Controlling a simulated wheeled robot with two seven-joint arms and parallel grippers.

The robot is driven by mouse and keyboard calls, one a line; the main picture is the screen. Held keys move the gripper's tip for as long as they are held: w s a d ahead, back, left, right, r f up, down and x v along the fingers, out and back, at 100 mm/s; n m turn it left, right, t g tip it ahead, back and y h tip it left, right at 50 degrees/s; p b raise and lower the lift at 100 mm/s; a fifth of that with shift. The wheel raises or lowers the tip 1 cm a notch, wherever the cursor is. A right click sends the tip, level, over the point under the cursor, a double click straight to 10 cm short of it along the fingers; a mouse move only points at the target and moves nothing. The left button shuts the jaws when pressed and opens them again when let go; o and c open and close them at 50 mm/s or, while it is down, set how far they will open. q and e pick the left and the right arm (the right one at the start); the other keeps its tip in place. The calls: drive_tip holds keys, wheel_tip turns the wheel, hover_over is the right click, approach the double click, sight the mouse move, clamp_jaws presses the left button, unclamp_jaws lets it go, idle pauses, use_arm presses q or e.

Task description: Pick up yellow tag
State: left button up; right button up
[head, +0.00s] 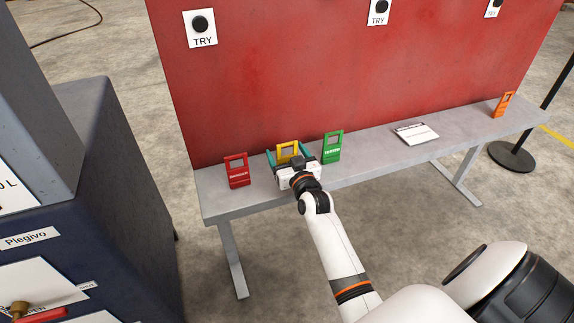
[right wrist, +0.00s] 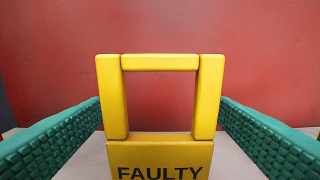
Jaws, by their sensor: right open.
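The yellow tag (head: 287,150) stands upright on the grey bench, partly hidden behind my right gripper in the head view. In the right wrist view the yellow tag (right wrist: 160,150) reads "FAULTY" and has a square window frame on top. My right gripper (head: 289,156) is open, with one green finger on each side of the tag. In the right wrist view the fingers of my right gripper (right wrist: 160,135) show a gap to the tag on both sides. My left gripper is not in view.
A red tag (head: 238,172) stands left of the yellow one, a green tag (head: 332,148) close on its right. A white card (head: 416,134) and an orange tag (head: 503,104) are farther right on the bench (head: 375,154). A red panel (head: 300,80) rises behind.

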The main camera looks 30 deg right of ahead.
drive_tip(key=shift+x, duration=0.95)
drive_tip(key=shift+c, duration=0.3)
drive_tip(key=c, duration=1)
drive_tip(key=shift+r, duration=0.15)
